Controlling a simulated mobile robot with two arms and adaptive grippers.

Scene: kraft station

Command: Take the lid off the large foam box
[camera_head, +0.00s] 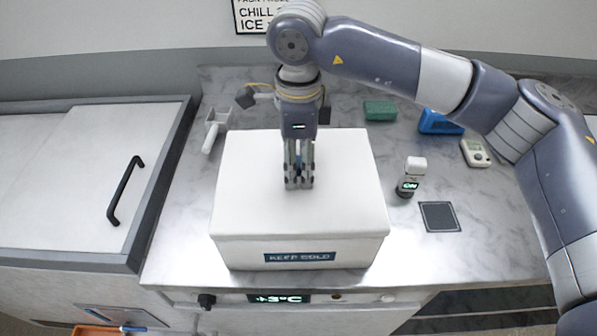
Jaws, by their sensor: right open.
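The large foam box (238,255) is white, with a dark "KEEP COLD" label on its front, and stands on the marble counter. Its flat white lid (255,205) sits on top and looks closed. My right gripper (299,186) points down over the middle of the lid, with its fingers open. I cannot tell whether the fingertips touch the lid. No handle shows on the lid; the part behind the fingers is hidden. My left gripper is not in view.
A white scoop (215,128) lies left of the box. A chest with a black handle (124,190) stands left.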

